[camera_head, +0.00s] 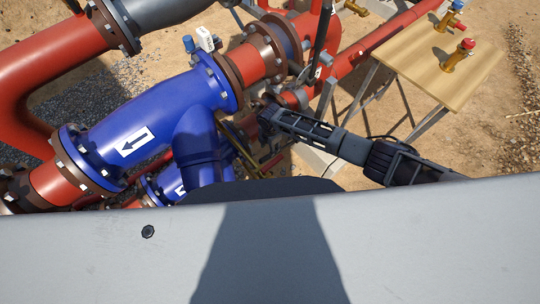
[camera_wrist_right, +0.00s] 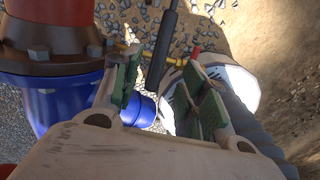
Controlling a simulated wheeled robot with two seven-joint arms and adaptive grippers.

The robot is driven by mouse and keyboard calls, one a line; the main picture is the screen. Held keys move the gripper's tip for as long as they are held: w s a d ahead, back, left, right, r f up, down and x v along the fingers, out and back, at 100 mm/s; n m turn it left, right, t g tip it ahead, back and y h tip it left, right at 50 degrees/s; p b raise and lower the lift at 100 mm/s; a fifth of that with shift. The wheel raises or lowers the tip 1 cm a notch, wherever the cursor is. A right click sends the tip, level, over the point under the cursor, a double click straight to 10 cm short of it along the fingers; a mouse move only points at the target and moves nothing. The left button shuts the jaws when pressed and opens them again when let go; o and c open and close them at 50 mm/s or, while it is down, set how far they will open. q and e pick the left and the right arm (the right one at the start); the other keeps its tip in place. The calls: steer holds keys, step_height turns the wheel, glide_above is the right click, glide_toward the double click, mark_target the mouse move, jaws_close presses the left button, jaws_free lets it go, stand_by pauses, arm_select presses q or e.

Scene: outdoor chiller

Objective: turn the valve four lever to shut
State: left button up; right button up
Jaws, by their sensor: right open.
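My right gripper (camera_head: 267,110) reaches in from the right in the head view, beside the blue pipe fitting and its flange. In the right wrist view its two green-padded fingers (camera_wrist_right: 160,95) are apart, with nothing gripped between them. A long black lever (camera_wrist_right: 165,45) shows in the gap between the fingers in the picture; whether it touches them I cannot tell. In the head view a black lever (camera_head: 321,38) stands by the red pipe beyond the gripper. No number is readable, so I cannot tell which is valve four. My left gripper is not in view.
A large blue fitting (camera_head: 130,125) with a white arrow plate joins red pipes (camera_head: 45,60) at left and centre. A wooden table (camera_head: 425,62) with brass valves (camera_head: 456,57) stands at the right. A blue flange (camera_wrist_right: 65,80) lies close left of the fingers.

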mark_target(281, 149)
steer(key=shift+f, duration=2)
steer(key=shift+f+b, duration=0.85)
steer(key=shift+f, duration=1.8)
steer(key=shift+c, duration=0.3)
jaws_close()
